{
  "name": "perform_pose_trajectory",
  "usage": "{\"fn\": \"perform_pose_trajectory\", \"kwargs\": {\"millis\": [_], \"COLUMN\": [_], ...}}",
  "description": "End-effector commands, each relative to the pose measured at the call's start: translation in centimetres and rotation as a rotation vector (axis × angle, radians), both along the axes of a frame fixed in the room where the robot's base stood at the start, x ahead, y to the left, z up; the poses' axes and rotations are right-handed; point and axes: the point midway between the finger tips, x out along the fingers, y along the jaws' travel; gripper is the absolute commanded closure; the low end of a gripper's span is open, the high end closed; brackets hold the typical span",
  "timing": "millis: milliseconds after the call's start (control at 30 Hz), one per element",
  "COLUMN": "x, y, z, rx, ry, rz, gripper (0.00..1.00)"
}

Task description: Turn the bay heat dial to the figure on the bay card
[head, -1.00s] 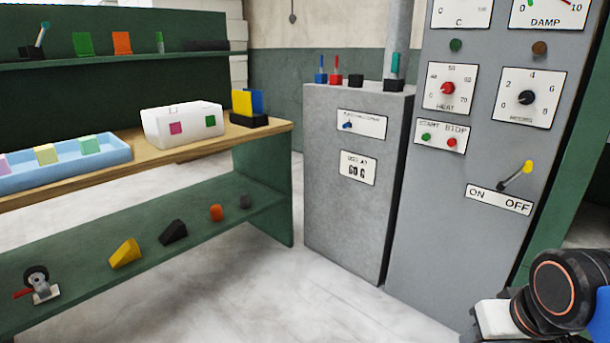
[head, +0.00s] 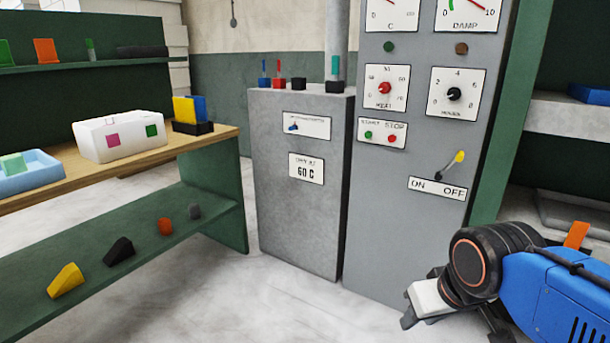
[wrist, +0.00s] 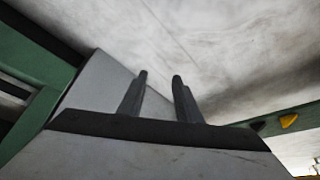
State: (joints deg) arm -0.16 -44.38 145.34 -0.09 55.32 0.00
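The heat dial (head: 384,88) is a red knob on a white scale plate on the tall grey cabinet in the head view. Its pointer is too small to read. The bay card (head: 306,168) is a white plate on the lower grey cabinet; it reads "60 C" under a small blurred line. My gripper (head: 416,297) is low in front of the tall cabinet, well below the dial. In the wrist view my gripper (wrist: 160,76) has its two fingers apart with nothing between them. The dial is not in the wrist view.
A black-knobbed dial (head: 454,94) sits right of the heat dial. Below are green and red start-stop buttons (head: 380,136) and a yellow-tipped ON/OFF lever (head: 452,164). A wooden-topped bench (head: 175,148) stands left. The floor (head: 270,295) between is clear.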

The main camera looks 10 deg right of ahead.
Motion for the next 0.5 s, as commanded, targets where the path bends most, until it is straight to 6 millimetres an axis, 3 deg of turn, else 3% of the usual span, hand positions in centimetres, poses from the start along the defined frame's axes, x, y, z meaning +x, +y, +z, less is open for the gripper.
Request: {"fn": "perform_pose_trajectory", "kwargs": {"millis": [200,267,333,500], "x": [0.0,0.0,0.2,2.1], "y": [0.0,0.0,-0.2,-2.5], "z": [0.0,0.0,0.1,1.1], "rx": [0.0,-0.001,-0.013,-0.145], "ry": [0.0,0.0,0.005,0.046], "rz": [0.0,0.001,0.007,0.071], "gripper": [0.69,0.57,0.55,0.55]}}
